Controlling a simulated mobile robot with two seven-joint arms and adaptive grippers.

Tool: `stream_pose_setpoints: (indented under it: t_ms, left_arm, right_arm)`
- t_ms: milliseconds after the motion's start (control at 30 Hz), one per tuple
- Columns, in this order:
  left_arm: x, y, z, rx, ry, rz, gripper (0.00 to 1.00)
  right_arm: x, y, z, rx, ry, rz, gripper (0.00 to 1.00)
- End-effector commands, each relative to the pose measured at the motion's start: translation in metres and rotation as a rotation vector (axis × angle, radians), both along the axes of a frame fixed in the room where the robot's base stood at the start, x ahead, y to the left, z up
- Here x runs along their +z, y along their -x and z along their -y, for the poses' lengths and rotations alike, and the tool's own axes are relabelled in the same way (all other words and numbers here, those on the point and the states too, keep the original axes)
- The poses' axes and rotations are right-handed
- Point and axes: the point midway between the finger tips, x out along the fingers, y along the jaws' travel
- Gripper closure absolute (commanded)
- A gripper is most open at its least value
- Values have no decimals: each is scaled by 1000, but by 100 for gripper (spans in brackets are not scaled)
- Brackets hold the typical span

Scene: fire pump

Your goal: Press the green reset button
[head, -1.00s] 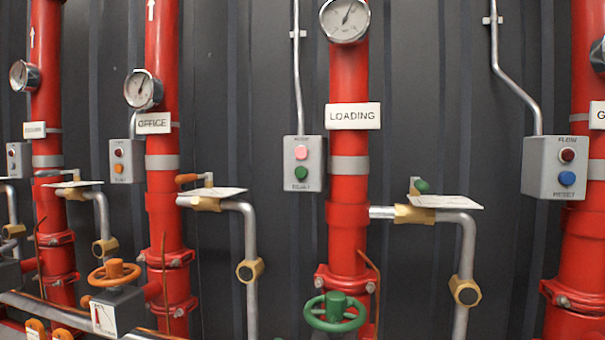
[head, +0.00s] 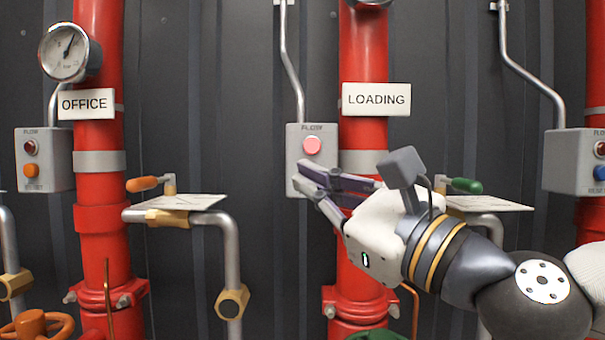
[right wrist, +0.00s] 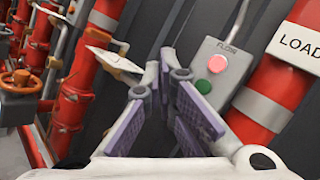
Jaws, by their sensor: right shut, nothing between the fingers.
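The grey LOADING control box (head: 296,142) hangs on the wall left of the red LOADING pipe. Its pink lamp (head: 312,145) is lit. In the right wrist view, the green button (right wrist: 201,87) sits below the pink lamp (right wrist: 217,63). In the head view the green button is hidden behind my right gripper (head: 300,177). That gripper is shut and empty, its purple-padded fingers in front of the box's lower part. In the right wrist view the fingers (right wrist: 166,68) lie left of the green button. I cannot tell whether they touch the box. My left gripper is not in view.
The red LOADING pipe (head: 363,60) stands close to the right of the box. An OFFICE box (head: 42,145) is at far left, and another box (head: 571,162) is at far right. A side pipe (head: 230,255) with a tag juts out left of centre.

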Motion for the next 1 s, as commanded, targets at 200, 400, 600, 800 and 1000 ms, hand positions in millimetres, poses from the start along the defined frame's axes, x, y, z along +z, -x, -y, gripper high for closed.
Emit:
stream_pose_setpoints:
  t_ms: [200,400,600,800,1000]
  left_arm:
    - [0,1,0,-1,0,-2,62]
    - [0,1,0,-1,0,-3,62]
    - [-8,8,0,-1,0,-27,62]
    - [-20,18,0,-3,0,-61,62]
    - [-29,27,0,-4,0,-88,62]
  right_arm:
    - [11,2,3,3,-29,8,100]
    - [10,1,3,3,-27,7,100]
    - [6,-18,2,2,-27,3,100]
    - [4,-49,2,2,-26,1,100]
    - [5,-74,2,3,-25,2,100]
